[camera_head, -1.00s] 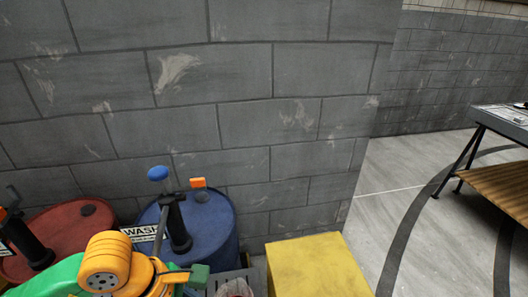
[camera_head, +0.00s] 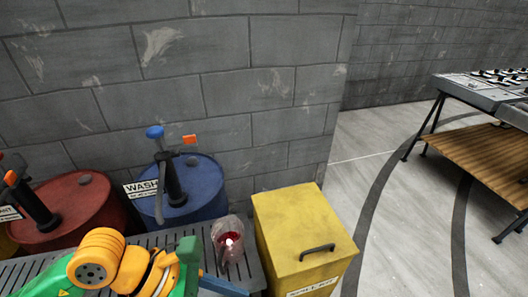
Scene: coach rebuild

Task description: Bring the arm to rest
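My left arm (camera_head: 112,262), with orange and green links, comes in at the lower left over a dark slatted surface. Its gripper fingers cannot be made out clearly; a blue part (camera_head: 222,286) shows near the bottom edge. My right arm and gripper are not in view. The arm is in front of the drums and left of a yellow bin.
A blue drum (camera_head: 203,182) marked WASH and a red drum (camera_head: 75,212) have hand pumps. A workbench (camera_head: 480,92) is at right; the floor between is clear.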

